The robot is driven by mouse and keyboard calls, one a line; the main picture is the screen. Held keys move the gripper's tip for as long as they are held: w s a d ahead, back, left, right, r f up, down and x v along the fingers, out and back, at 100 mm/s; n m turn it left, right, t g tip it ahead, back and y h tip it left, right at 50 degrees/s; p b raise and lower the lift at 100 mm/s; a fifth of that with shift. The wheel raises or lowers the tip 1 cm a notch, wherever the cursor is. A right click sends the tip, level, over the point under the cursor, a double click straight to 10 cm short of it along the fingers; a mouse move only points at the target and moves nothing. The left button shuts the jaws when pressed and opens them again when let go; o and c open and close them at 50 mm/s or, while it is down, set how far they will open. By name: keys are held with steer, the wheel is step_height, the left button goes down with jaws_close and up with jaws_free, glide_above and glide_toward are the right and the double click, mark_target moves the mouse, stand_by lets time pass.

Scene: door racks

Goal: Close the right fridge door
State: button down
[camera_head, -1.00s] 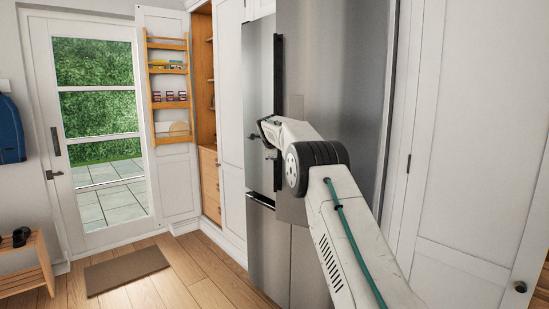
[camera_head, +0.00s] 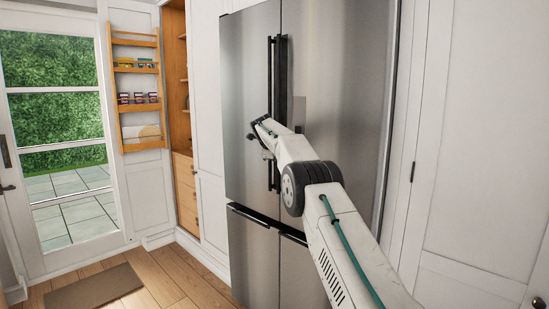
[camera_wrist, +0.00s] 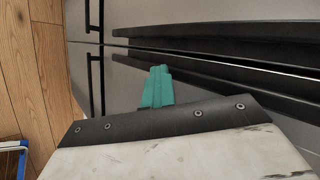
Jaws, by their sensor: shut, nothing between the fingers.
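The right fridge door (camera_head: 340,80) is brushed steel and looks flush, or nearly flush, with the left fridge door (camera_head: 245,75). Two long black vertical handles (camera_head: 281,85) stand side by side at the seam. My gripper (camera_head: 257,132) is in front of the doors at handle height, with my arm crossing the right door. In the wrist view my gripper's teal fingers (camera_wrist: 157,85) are together and empty, close to the dark handle bars (camera_wrist: 215,75). I cannot tell whether they touch. My arm hides the lower right door.
Lower drawers with black handles (camera_head: 254,216) sit below the doors. A brown mat (camera_head: 95,290) lies on the wooden floor. A white panel (camera_head: 480,150) stands at right.

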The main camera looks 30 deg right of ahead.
steer(key=shift+w+d+r, duration=0.15)
steer(key=shift+d+r, duration=0.15)
steer(key=shift+d, duration=0.1)
steer(key=shift+d+r, duration=0.1)
steer(key=shift+d, duration=0.05)
steer(key=s+a+r, duration=0.1)
steer(key=a+r, duration=0.2)
steer(key=a, duration=0.3)
steer(key=s+a+r, duration=0.2)
steer(key=a+r, duration=0.1)
steer(key=a, duration=0.3)
steer(key=shift+s, duration=0.3)
steer(key=shift+n, duration=0.3)
